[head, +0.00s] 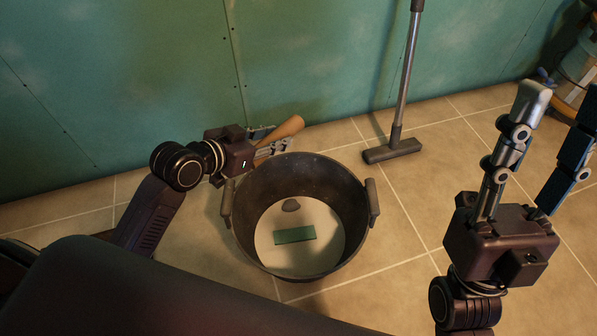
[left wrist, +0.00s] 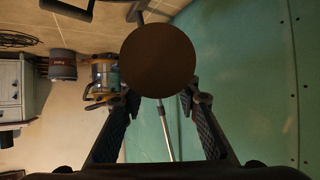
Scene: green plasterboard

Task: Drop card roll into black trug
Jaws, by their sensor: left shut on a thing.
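The card roll (head: 286,131) is a plain brown tube. In the head view it is tilted, partly hidden by my left gripper (head: 272,146), which is shut on it just behind the black trug's far rim. In the left wrist view the roll's round brown end (left wrist: 158,60) shows between the fingers of the left gripper (left wrist: 158,98). The black trug (head: 246,200) stands upright on the floor with a handle on each side. My right gripper (head: 550,128) is open and empty, fingers apart, right of the trug.
A broom (head: 393,149) stands against the green plasterboard wall (head: 150,80) behind the trug. The left wrist view shows a grey tub (left wrist: 62,65) and a pale cabinet (left wrist: 12,88). Tiled floor is clear around the trug.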

